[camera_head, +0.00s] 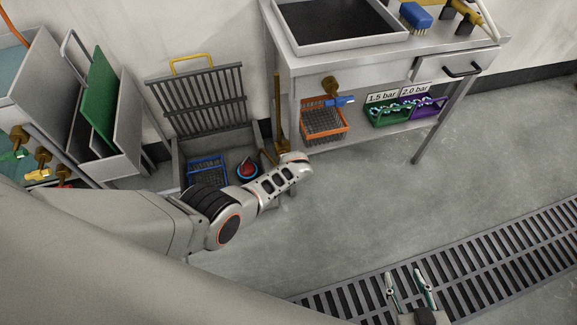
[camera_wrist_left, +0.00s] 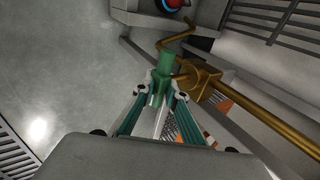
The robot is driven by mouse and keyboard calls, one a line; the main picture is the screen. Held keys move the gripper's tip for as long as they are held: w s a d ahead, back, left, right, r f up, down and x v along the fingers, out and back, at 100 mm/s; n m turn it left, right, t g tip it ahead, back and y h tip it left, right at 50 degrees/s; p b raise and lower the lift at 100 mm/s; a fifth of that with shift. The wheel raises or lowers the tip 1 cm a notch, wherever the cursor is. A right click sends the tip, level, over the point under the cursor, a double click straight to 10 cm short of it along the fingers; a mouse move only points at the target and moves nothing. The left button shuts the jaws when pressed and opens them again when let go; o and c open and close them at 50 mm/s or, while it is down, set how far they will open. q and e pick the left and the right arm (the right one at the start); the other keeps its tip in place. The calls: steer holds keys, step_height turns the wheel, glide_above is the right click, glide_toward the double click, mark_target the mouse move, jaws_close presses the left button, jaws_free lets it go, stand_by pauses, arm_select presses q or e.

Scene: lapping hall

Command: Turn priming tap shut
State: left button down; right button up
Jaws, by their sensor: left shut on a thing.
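A brass tap (camera_wrist_left: 200,80) sits on a long brass pipe (camera_wrist_left: 270,122) in the left wrist view, with a bent brass spout (camera_wrist_left: 184,35). Its green lever handle (camera_wrist_left: 165,62) stands between the tips of my left gripper (camera_wrist_left: 161,92), which is shut on it. In the head view the pipe (camera_head: 277,100) shows upright beside the bench leg. My left wrist covers the tap and left fingers there. My right gripper (camera_head: 409,279) is open and empty above the floor grating.
A grey sump (camera_head: 226,139) with its grate raised holds a blue basket (camera_head: 207,170) and a red-and-blue round part (camera_head: 247,169). The floor in front is clear.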

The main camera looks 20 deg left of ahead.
arm_select(q)
steer(key=c, duration=2)
jaws_free()
steer(key=shift+c, duration=0.2)
steer(key=shift+r, duration=0.1)
steer(key=shift+d+r, duration=0.1)
steer(key=shift+r, duration=4.75)
steer(key=shift+s+a, duration=0.1)
steer(key=shift+a, duration=0.1)
